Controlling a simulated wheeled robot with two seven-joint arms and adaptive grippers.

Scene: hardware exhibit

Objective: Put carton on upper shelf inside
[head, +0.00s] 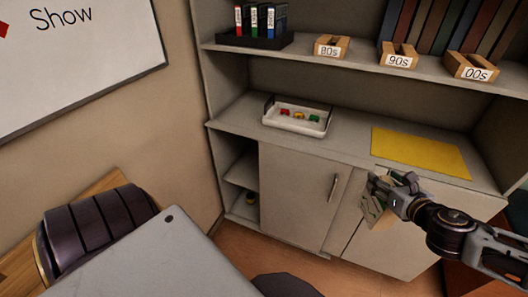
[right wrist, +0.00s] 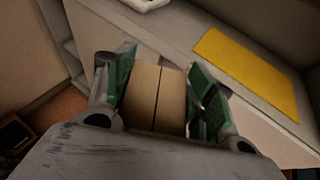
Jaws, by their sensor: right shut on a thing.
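My right gripper (head: 380,193) is shut on a small brown carton (head: 384,217), held in front of the cabinet doors, a little below the counter edge. In the right wrist view the carton (right wrist: 156,95) sits between the two green-padded fingers (right wrist: 160,85), with a dark seam down its middle. The cabinet (head: 300,195) has a closed door with a handle (head: 334,187) and a narrow open section at the left. That section has an inner shelf (head: 241,172) and a lower level with a small dark and yellow object. My left gripper is not in view.
A yellow mat (head: 420,151) lies on the counter, also in the right wrist view (right wrist: 250,72). A white tray (head: 296,120) with small coloured pieces stands left of it. Labelled wooden blocks and binders fill the shelf above. A grey table (head: 165,260) and chair (head: 95,222) are at lower left.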

